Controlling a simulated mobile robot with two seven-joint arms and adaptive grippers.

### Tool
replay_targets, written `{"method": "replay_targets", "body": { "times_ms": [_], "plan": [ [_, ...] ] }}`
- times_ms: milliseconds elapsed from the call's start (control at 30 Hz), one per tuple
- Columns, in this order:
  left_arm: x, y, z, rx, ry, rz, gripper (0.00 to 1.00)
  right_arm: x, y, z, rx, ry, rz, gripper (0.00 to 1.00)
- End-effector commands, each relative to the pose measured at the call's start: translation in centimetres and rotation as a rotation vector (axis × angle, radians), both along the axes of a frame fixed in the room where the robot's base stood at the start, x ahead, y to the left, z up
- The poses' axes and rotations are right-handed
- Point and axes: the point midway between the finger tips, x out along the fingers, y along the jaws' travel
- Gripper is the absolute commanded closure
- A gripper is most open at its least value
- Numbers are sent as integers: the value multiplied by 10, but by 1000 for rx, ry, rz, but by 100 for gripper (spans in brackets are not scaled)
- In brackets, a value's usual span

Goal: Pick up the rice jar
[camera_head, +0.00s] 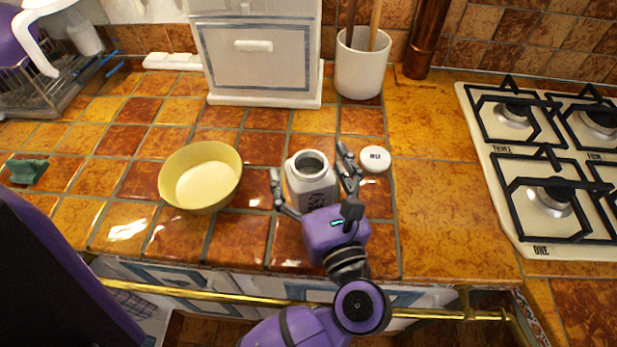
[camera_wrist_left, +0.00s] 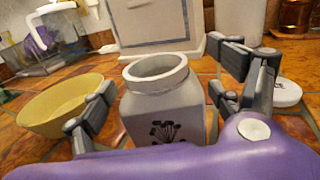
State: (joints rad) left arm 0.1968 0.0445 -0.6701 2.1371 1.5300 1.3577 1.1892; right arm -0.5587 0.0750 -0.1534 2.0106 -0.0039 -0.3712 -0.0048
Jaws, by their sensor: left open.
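The rice jar (camera_head: 311,184) is a whitish, open-topped jar standing upright near the counter's front edge. In the left wrist view the jar (camera_wrist_left: 158,108) shows its round mouth and a dark plant print on its front. A round white lid (camera_head: 374,159) with dark lettering lies to its right; the lid also shows in the left wrist view (camera_wrist_left: 287,93). My left gripper (camera_head: 310,166) is open, with one finger on each side of the jar. I cannot tell whether either finger touches it. The purple gripper body hides the jar's lower part. My right gripper is not in view.
A yellow bowl (camera_head: 200,178) stands just left of the jar. A white cabinet (camera_head: 258,55) and a utensil crock (camera_head: 361,65) stand behind. The gas stove (camera_head: 545,170) is at the right. A brass rail (camera_head: 220,296) runs along the counter front.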

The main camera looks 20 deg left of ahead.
Motion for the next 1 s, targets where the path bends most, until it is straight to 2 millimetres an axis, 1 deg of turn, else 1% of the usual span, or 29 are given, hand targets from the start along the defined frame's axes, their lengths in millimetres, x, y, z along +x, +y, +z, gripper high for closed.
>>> {"method": "replay_targets", "body": {
  "times_ms": [133,167,700,733,1000],
  "plan": [
    [0,0,-1,0,1,0,16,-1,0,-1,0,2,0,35],
    [0,0,-1,0,1,0,18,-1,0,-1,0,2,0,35],
    [-1,0,0,1,-2,0,89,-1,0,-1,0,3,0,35],
    [-1,0,0,1,-2,0,91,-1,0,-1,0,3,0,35],
    [0,0,2,0,-2,0,92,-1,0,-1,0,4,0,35]
  ]
}}
